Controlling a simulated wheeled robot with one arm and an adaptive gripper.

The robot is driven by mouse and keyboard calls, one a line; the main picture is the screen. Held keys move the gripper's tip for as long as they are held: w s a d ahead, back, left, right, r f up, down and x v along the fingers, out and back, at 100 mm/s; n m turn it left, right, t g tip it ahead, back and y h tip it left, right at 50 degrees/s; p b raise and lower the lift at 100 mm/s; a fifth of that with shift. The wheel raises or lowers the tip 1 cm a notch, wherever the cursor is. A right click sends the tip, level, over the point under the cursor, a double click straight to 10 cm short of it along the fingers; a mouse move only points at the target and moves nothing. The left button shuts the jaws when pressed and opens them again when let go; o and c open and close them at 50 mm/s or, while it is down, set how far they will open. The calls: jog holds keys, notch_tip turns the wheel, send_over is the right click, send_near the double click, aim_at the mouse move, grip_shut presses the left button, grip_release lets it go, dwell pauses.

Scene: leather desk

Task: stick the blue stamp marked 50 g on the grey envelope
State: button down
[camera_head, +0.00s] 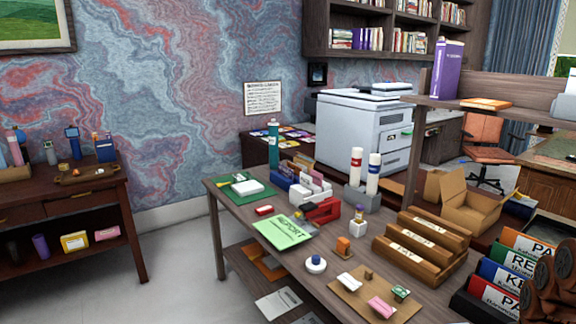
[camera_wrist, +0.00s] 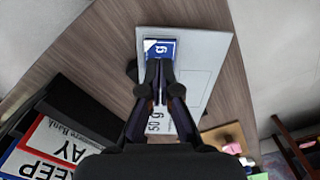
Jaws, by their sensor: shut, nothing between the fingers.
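The grey envelope (camera_wrist: 205,55) lies flat on the wooden desk in the wrist view. A blue stamp (camera_wrist: 160,47) with a white "g" lies on it near its upper left corner; the rest of the stamp's marking is hidden behind my fingertips. My gripper (camera_wrist: 159,98) is shut and empty, over the envelope just below the stamp. "50 g" in dark print shows between my fingers, lower on the envelope. I cannot tell whether the fingertips touch the stamp. I cannot make out the envelope, the stamp or my gripper in the head view.
Binders (camera_wrist: 50,145) with large white labels stand left of the envelope; they show at right in the head view (camera_head: 505,275). A tan board (camera_wrist: 225,138) with small items lies to the right. A wooden letter rack (camera_head: 420,245) and green report (camera_head: 283,232) occupy the desk.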

jog(key=shift+f+b, duration=0.55)
jog(key=shift+f, duration=0.55)
dwell(0.8)
jog(key=shift+r, duration=0.1)
dwell(0.4)
jog(key=shift+r+p, duration=0.8)
jog(key=shift+r, duration=2.6)
jog(key=shift+a+r, duration=0.15)
jog(key=shift+a, duration=0.05)
jog(key=s+a+r+p, duration=0.1)
jog(key=s+a+r, duration=0.15)
jog(key=a, duration=0.55)
jog(key=s+a+r+p, duration=0.2)
jog(key=a+r, duration=0.2)
jog(key=a, duration=0.5)
jog(key=s+a+r+m+g+p, duration=0.1)
jog(key=s+a+r, duration=0.2)
jog(key=s+a, duration=0.7)
jog(key=s, duration=0.2)
jog(key=shift+s+g+p, duration=0.4)
